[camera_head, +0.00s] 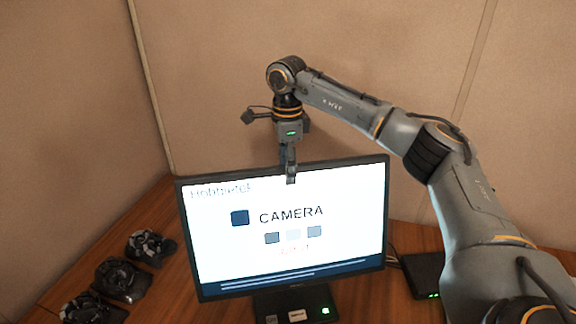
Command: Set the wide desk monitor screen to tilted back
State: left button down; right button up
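The wide desk monitor (350,231) stands on the wooden desk in the middle of the camera_head view. Its screen is lit and shows the word CAMERA, and its dark base (282,309) is below. The fingers look close together, seen edge-on. My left gripper is not in view.
Several dark controller-like devices (121,279) lie on the desk at the left. A flat black box (424,273) with green lights sits right of the monitor. Beige panel walls (220,60) stand close behind the desk. Bare wood (185,290) shows between the devices and the monitor.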

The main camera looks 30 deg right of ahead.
jog(key=shift+s+a+r, duration=0.1)
jog(key=shift+s, duration=0.05)
dwell(0.3)
jog(key=shift+r, duration=0.15)
notch_tip(320, 180, up, 12)
jog(key=shift+f, duration=0.2)
dwell(0.5)
